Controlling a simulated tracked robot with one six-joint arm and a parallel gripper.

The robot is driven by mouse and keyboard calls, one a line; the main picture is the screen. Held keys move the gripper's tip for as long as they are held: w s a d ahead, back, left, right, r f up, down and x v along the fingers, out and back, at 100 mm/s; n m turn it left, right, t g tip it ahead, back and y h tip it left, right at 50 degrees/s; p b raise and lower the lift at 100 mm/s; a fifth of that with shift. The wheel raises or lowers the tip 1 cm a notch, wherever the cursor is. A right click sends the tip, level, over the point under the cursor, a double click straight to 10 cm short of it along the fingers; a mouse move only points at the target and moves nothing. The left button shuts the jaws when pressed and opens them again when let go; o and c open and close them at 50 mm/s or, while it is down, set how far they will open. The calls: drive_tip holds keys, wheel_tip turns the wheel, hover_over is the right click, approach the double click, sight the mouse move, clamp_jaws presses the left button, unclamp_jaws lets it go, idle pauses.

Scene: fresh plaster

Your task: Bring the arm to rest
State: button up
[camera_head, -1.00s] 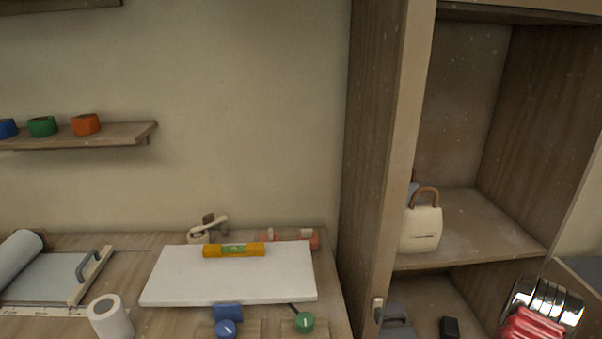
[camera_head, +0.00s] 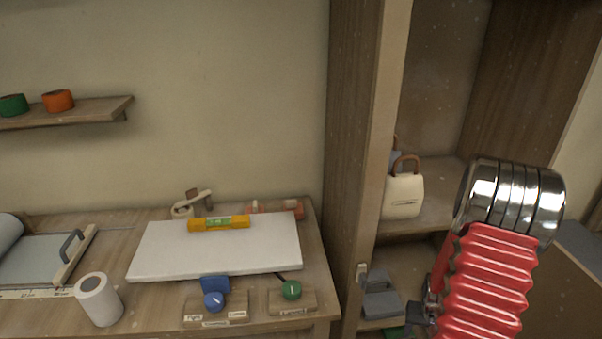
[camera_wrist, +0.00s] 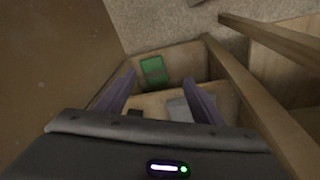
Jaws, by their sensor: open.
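My arm shows at the right of the head view as a red ribbed sleeve with a shiny metal joint, raised in front of the open cabinet (camera_head: 345,150). A dark end part, likely my gripper (camera_head: 425,310), shows only partly at the sleeve's lower left. In the wrist view my gripper (camera_wrist: 162,92) has its two fingers spread apart with nothing held between them. Beyond them are a green item (camera_wrist: 154,70) and a grey item (camera_wrist: 178,107) in wooden compartments. The distance to these is hard to tell.
A cream bag (camera_head: 403,196) stands on a cabinet shelf, and a grey item (camera_head: 380,300) lies lower. The workbench at left holds a white board (camera_head: 215,258) with a yellow level (camera_head: 219,223) and a white roll (camera_head: 98,300). A wooden panel fills the wrist view's left side.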

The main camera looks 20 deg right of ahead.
drive_tip(key=s+a+r+n+t+y, duration=0.2)
drive_tip(key=a+r+n, duration=0.5)
drive_tip(key=a+r, duration=2.9)
drive_tip(key=shift+s+a+r+t, duration=0.3)
drive_tip(key=shift+s+r+t, duration=0.3)
drive_tip(key=shift+r+t, duration=0.45)
drive_tip(key=shift+f, duration=0.2)
drive_tip(key=shift+c, duration=0.5)
